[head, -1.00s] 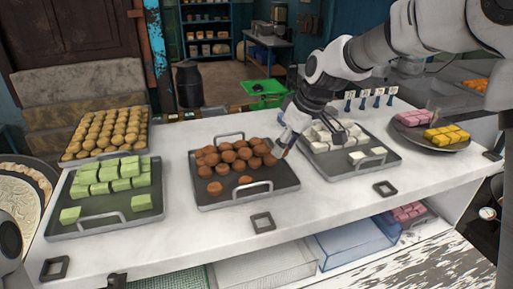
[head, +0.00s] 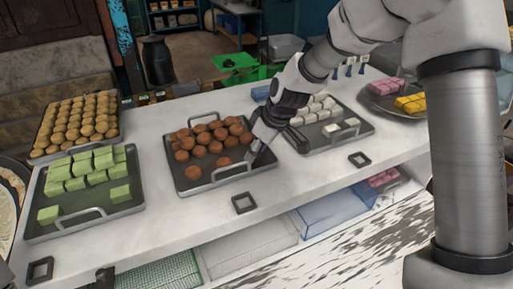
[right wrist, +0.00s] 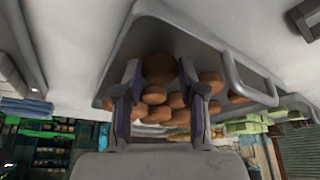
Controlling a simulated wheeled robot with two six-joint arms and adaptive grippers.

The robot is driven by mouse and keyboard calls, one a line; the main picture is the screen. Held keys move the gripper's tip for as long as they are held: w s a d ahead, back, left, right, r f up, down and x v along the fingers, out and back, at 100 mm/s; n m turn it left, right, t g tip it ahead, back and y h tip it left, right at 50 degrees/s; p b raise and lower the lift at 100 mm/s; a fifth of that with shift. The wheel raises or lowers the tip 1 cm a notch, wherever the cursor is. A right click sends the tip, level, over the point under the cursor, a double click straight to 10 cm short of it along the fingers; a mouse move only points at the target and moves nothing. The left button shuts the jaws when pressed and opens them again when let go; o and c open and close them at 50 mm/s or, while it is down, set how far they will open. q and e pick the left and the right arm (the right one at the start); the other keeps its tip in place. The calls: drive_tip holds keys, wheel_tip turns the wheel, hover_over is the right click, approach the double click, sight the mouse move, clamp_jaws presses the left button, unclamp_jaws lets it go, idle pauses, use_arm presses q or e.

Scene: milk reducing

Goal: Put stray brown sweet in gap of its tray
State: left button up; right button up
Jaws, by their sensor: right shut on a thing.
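The brown sweets (head: 201,138) lie in a loose cluster on a dark tray (head: 190,184) in the middle of the counter, with bare room at the tray's front. My right gripper (head: 253,152) reaches down at the tray's right side, beside the cluster. In the right wrist view, my right gripper (right wrist: 159,72) has its two fingers on either side of a brown sweet (right wrist: 158,68), shut on it, with the other sweets close by. In the head view the gripper hides the held sweet and part of the tray's right edge.
A tray of green sweets (head: 55,230) is at the left, with a tray of small golden pieces (head: 75,125) behind it. A tray of white sweets (head: 320,146) is at the right, close to my right arm. Square black frames (head: 244,203) lie along the clear front strip.

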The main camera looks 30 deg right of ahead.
use_arm(q)
drive_tip(key=shift+f, duration=0.2)
use_arm(e)
drive_tip(key=shift+s+f, duration=0.1)
drive_tip(key=shift+f, duration=0.1)
drive_tip(key=o, duration=0.8)
drive_tip(key=shift+c, duration=0.2)
use_arm(q)
drive_tip(key=shift+w, duration=0.15)
use_arm(e)
drive_tip(key=shift+o, duration=1)
drive_tip(key=shift+w+f, duration=0.1)
drive_tip(key=shift+w, duration=0.15)
use_arm(q)
drive_tip(key=shift+r, duration=0.1)
